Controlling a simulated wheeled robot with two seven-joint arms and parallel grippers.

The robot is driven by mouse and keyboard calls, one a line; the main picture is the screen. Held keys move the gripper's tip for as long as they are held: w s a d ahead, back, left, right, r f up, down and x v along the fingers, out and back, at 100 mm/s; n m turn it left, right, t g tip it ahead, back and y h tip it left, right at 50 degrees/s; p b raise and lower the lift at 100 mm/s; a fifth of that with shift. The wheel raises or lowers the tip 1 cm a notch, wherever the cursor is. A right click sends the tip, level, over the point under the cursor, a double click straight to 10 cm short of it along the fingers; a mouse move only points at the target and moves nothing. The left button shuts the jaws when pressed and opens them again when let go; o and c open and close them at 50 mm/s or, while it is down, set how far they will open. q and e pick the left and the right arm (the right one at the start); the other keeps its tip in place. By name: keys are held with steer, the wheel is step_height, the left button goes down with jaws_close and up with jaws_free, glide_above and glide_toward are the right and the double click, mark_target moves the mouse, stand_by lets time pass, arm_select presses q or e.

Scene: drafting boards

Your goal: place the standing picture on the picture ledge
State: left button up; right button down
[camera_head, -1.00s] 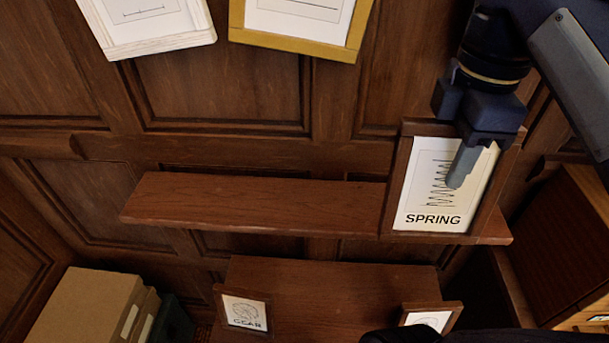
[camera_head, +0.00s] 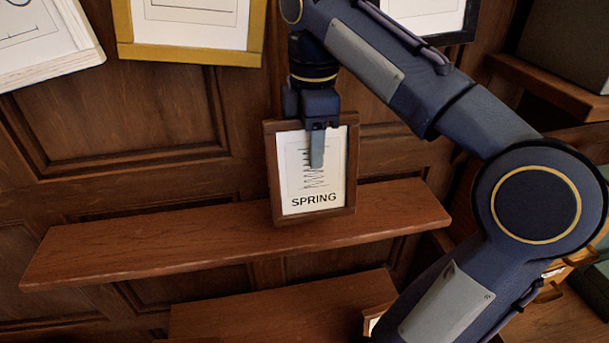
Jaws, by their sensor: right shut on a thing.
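The standing picture is a brown-framed print marked SPRING (camera_head: 302,188). My right gripper (camera_head: 317,150) is shut on its top edge, with one finger down over the front of the print. The picture is upright with a slight tilt in the view. Its lower edge shows against the top of the brown wooden picture ledge (camera_head: 150,241), right of the ledge's middle. I cannot tell whether it touches the ledge. The gripper's other finger is hidden behind the picture. My left gripper is not in view.
The ledge is bare on both sides of the picture. A yellow-framed picture (camera_head: 190,52) and a white-framed one (camera_head: 70,62) hang above on the panelled wall. A lower wooden surface (camera_head: 260,310) lies below. A side shelf (camera_head: 555,88) stands at the right.

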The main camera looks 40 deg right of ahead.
mark_target(305, 165)
steer(key=shift+w+d+f, duration=0.15)
steer(key=shift+w+f, duration=0.7)
steer(key=shift+f, duration=0.1)
steer(key=f, duration=0.3)
steer(key=shift+w+f, duration=0.2)
steer(key=shift+f, duration=0.1)
steer(key=shift+f, duration=0.2)
steer(key=c, duration=0.9)
jaws_free()
